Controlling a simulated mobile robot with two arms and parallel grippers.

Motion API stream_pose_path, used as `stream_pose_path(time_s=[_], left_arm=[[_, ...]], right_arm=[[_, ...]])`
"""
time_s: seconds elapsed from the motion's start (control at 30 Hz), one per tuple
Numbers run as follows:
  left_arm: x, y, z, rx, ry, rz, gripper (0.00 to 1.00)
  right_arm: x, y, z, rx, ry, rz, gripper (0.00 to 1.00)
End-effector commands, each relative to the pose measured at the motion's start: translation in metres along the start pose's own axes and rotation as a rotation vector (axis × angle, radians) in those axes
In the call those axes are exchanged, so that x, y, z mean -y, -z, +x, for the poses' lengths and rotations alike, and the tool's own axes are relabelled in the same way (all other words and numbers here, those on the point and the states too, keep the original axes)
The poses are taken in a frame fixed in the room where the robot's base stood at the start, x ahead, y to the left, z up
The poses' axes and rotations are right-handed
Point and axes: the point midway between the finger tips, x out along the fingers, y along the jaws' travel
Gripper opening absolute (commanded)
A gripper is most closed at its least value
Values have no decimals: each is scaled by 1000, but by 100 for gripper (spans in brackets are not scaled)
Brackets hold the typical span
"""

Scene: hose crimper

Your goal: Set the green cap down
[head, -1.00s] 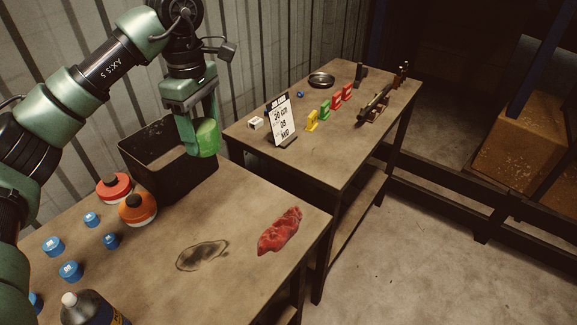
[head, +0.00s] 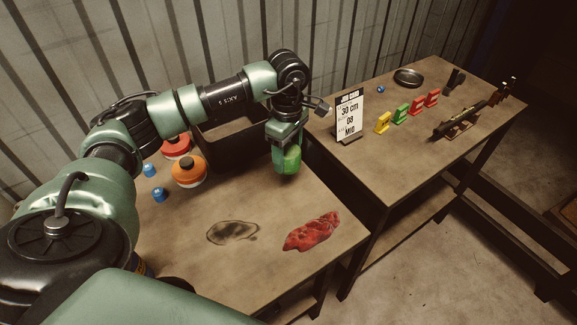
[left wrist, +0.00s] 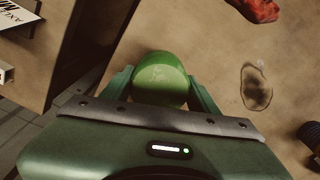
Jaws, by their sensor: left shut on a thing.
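The green cap (head: 292,158) is between the fingers of my left gripper (head: 287,160), which is shut on it. In the head view it hangs over the back right part of the near table (head: 220,270), just right of the black bin. In the left wrist view the cap (left wrist: 160,78) sits between both fingers, with the brown tabletop (left wrist: 205,45) beyond it. I cannot tell whether the cap touches the table. My right gripper is not in view.
The black bin (head: 225,138) stands behind my left arm. Orange (head: 188,172) and red (head: 176,147) containers and blue caps (head: 149,170) stand left. A red rag (head: 312,232) and a dark stain (head: 232,231) lie in front. The second table (head: 385,165) carries a sign (head: 348,115).

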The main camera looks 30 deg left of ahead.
Motion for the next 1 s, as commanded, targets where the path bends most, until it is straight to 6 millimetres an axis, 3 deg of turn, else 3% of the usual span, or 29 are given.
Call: stream_pose_path(time_s=[0.5, 0.93, 0.97, 1.0], left_arm=[[0, 0, 61, 0, 1, 0, 22], [0, 0, 70, 0, -1, 1, 22], [0, 0, 68, 0, -1, 1, 68], [0, 0, 67, 0, -1, 1, 79]], right_arm=[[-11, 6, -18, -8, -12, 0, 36], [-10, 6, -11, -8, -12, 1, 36], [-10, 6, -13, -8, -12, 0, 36], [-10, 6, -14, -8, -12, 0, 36]])
